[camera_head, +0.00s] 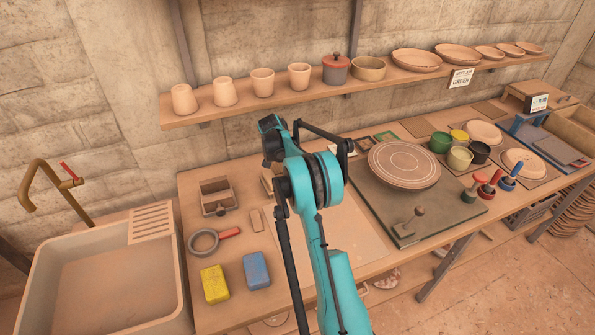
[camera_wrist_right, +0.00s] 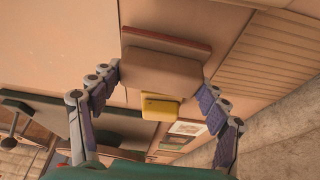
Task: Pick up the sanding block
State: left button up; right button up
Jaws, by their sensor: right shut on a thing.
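The sanding block appears as a plain brown block (camera_wrist_right: 160,76) in the right wrist view, with a reddish-brown strip along its far edge. My right gripper (camera_wrist_right: 161,84) has its two purple-padded fingers on either side of this block and is shut on it. A small yellow piece (camera_wrist_right: 160,106) shows just below the block; I cannot tell whether it belongs to it. In the head view my teal right arm reaches over the bench and hides the gripper and most of the block. My left gripper is not in view.
A round wheel (camera_head: 405,178) and several pots stand to the right. A shelf (camera_head: 215,113) with pottery hangs behind; a sink (camera_head: 50,312) is left.

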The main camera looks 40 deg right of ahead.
jog(key=s, duration=0.2)
jog(key=s+a+p, duration=0.1)
jog(key=s, duration=0.1)
jog(key=s+a+r, duration=0.1)
jog(key=s, duration=0.1)
notch_tip(320, 180, up, 13)
jog(key=p, duration=0.3)
jog(key=shift+w+d, duration=0.1)
